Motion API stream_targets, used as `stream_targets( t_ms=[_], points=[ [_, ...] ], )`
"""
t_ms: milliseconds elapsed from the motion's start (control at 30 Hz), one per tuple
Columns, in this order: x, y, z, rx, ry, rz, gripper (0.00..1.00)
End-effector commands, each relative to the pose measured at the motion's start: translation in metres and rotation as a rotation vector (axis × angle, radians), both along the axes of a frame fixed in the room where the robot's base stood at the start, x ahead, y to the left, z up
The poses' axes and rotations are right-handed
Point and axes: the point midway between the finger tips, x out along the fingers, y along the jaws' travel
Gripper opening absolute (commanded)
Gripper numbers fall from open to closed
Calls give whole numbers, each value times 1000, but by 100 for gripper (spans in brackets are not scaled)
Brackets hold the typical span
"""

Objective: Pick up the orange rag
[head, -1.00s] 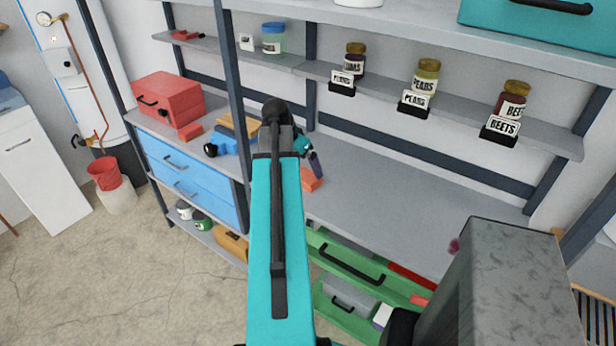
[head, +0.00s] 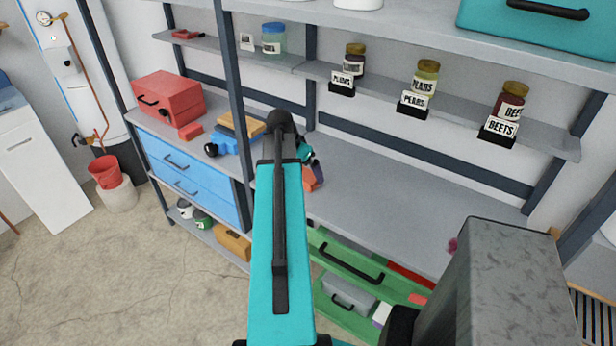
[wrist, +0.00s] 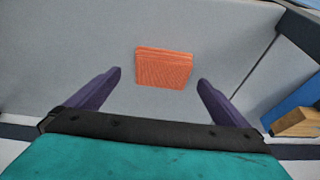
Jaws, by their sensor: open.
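The orange rag (wrist: 163,69) lies flat on the grey shelf in the wrist view, a small folded textured square. In the head view part of the rag (head: 311,180) shows beside my arm, the rest hidden behind it. My gripper (wrist: 159,82) is open, with its two purple fingers spread wide and nothing between them. The rag lies ahead of the fingertips, roughly centred between their lines, and appears apart from both. In the head view my gripper (head: 314,166) is mostly hidden by my own teal arm.
The grey workbench shelf (head: 400,215) is bare to the right of the rag. A dark upright post (head: 234,100) stands left of my arm. A blue vise-like tool (head: 236,140) and a red toolbox (head: 168,97) sit beyond it. Labelled jars stand on the shelf above.

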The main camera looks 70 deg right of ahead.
Motion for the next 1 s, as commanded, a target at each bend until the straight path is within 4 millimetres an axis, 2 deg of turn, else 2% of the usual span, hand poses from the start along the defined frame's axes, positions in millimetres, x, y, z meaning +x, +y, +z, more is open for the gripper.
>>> stream_targets(
  t_ms=[533,1000],
  points=[
    [-4,-12,-36,1,1,0,100],
    [-4,-12,-39,0,0,0,100]
  ],
)
